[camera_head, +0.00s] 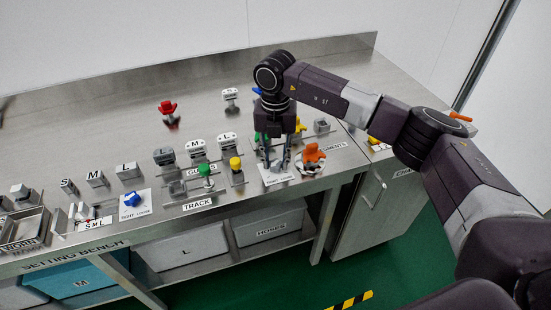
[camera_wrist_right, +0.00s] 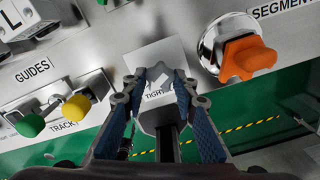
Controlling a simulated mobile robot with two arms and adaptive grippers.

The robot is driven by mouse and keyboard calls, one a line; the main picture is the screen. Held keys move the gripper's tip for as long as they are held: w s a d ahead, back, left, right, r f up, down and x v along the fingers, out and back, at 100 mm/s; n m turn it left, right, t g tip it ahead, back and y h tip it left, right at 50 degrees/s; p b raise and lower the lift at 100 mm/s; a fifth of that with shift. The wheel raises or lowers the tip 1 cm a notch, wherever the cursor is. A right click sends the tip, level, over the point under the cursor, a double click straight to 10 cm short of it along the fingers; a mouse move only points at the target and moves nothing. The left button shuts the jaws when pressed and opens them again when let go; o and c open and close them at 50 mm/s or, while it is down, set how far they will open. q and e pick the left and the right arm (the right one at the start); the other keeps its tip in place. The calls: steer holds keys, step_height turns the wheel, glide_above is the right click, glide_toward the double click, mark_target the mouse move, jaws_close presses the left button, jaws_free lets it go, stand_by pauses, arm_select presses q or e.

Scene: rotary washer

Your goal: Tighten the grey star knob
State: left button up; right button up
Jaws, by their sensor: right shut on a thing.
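The grey star knob (camera_wrist_right: 158,73) sits on a white plate (camera_wrist_right: 170,54) with printed lettering, of which "TIGHT" can be read in the right wrist view. My right gripper (camera_wrist_right: 161,82) is shut on the knob, with one finger on each side of it. In the head view my right gripper (camera_head: 276,167) points down over the same white plate (camera_head: 277,179) at the bench's front edge. The gripper mostly hides the knob there. My left gripper is not in view.
A blue knob (camera_head: 132,199) is further left.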

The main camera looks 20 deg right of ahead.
mark_target(276, 163)
steer(key=o, duration=1.2)
steer(key=shift+r, duration=0.1)
steer(key=shift+c, duration=0.2)
step_height(276, 163, up, 12)
